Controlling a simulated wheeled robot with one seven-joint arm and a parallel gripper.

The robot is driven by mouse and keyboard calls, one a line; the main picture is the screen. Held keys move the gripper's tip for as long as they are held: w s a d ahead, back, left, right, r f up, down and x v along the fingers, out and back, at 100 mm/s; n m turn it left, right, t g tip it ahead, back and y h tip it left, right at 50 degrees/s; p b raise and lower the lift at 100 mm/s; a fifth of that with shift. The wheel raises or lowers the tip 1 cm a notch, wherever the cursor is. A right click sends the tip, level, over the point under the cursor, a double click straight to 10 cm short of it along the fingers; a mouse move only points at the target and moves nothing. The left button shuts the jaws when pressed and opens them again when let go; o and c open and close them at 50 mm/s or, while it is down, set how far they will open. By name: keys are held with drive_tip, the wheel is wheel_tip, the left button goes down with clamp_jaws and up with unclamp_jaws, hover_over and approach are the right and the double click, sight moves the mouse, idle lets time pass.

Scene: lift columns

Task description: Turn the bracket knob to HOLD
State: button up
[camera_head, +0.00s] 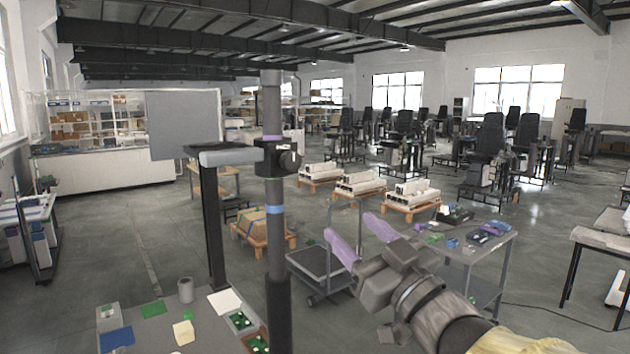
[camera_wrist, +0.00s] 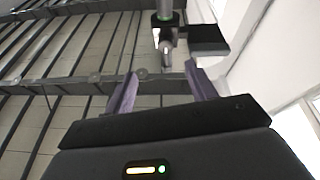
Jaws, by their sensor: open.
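The bracket knob (camera_head: 289,160) is a dark round knob on the right of a dark bracket clamp (camera_head: 267,158) around a grey vertical column (camera_head: 272,236). A grey arm or shelf (camera_head: 224,157) extends left from the clamp. No HOLD mark is readable, and I cannot tell the knob's setting. My gripper (camera_head: 349,224) has purple fingers, open and empty, and shows lower right of the knob, apart from it. In the wrist view my gripper (camera_wrist: 161,69) points up toward the column, and the clamp (camera_wrist: 170,33) shows beyond the fingertips.
The column carries purple and blue bands (camera_head: 275,210). A grey panel (camera_head: 182,125) is at left. A table (camera_head: 205,320) with cards, a cup (camera_head: 186,290) and small parts is in front. A cart (camera_head: 325,268) and a side table (camera_head: 470,250) stand behind my gripper.

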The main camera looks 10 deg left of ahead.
drive_tip(key=shift+s+a+r+n+y, duration=0.1)
drive_tip(key=shift+s+r+n+y, duration=0.2)
drive_tip(key=shift+s+r+y, duration=0.15)
drive_tip(key=shift+w, duration=0.1)
drive_tip(key=p, duration=0.8)
approach(294, 166)
drive_tip(key=x, duration=0.8)
drive_tip(key=shift+w+a+r, duration=0.1)
drive_tip(key=shift+a+r, duration=0.05)
drive_tip(key=shift+r, duration=0.05)
drive_tip(key=shift+w+a+r, duration=0.1)
drive_tip(key=shift+w+a, duration=0.2)
drive_tip(key=c, duration=1)
